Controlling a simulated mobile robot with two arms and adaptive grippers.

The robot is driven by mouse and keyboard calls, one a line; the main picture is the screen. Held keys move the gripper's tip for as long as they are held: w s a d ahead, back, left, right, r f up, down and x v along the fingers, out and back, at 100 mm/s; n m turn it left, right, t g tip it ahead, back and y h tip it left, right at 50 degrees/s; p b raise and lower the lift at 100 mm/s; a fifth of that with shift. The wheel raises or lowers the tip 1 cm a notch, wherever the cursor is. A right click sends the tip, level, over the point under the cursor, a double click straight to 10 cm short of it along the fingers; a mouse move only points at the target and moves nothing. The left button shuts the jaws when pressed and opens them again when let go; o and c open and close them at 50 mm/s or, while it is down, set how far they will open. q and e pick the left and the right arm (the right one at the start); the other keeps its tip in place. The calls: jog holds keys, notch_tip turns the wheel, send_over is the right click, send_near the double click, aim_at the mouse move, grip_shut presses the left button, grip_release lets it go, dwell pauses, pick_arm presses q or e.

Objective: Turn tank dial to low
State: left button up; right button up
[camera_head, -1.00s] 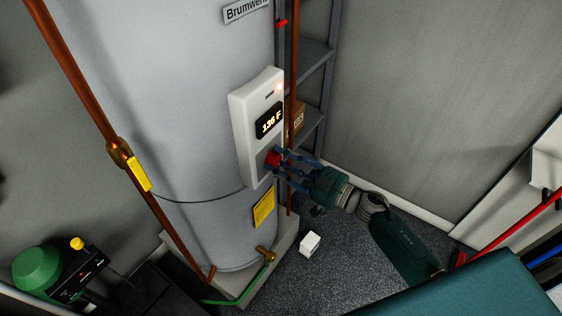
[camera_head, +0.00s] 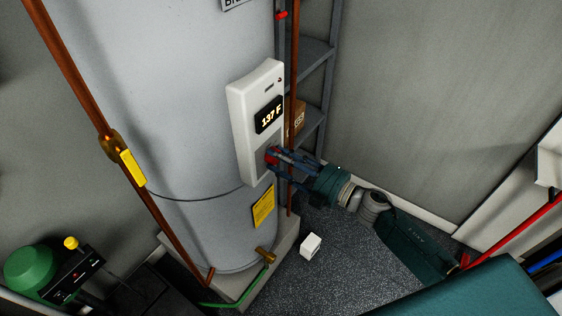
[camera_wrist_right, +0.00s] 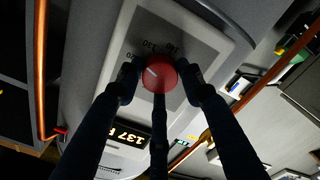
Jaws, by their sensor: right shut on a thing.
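The tank (camera_head: 190,90) is a large grey cylinder in the head view. A white control panel (camera_head: 240,130) on its front has a display (camera_head: 268,115) reading 137 F. The red dial (camera_head: 270,155) is low on the panel and partly hidden by my fingers. In the right wrist view the dial (camera_wrist_right: 161,73) is round, with a pale pointer mark at its upper left and partly hidden numbers around it. My right gripper (camera_head: 276,165) is shut on the dial, with fingers on both sides of it. My left gripper is not in view.
A copper pipe with a yellow-handled valve (camera_head: 132,168) runs down the tank's left. Grey shelving (camera_head: 310,85) with a cardboard box stands behind at the right. A small white cube (camera_head: 310,245) lies on the floor. A green tank (camera_head: 32,268) is at lower left.

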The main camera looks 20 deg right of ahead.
jog(key=n+b, duration=0.1)
jog(key=n, duration=0.1)
jog(key=n+b, duration=0.1)
jog(key=n, duration=0.1)
jog(key=n+b, duration=0.1)
jog(key=shift+s+a+f+n, duration=0.1)
jog(key=shift+s+a+n, duration=0.05)
jog(key=shift+a+n, duration=0.2)
jog(key=n, duration=0.1)
jog(key=n+b, duration=0.1)
jog(key=n, duration=0.1)
jog(key=n+b, duration=0.1)
jog(key=shift+f, duration=0.25)
jog(key=shift+s+f+n+b, duration=0.15)
jog(key=shift+n+b, duration=0.8)
jog(key=shift+n, duration=0.5)
jog(key=shift+f, duration=0.1)
jog(key=o, duration=1.1)
jog(key=shift+r, duration=0.2)
jog(key=shift+d, duration=0.15)
jog(key=v, duration=1.1)
jog(key=shift+s+d, duration=0.25)
jog(key=shift+d, duration=0.05)
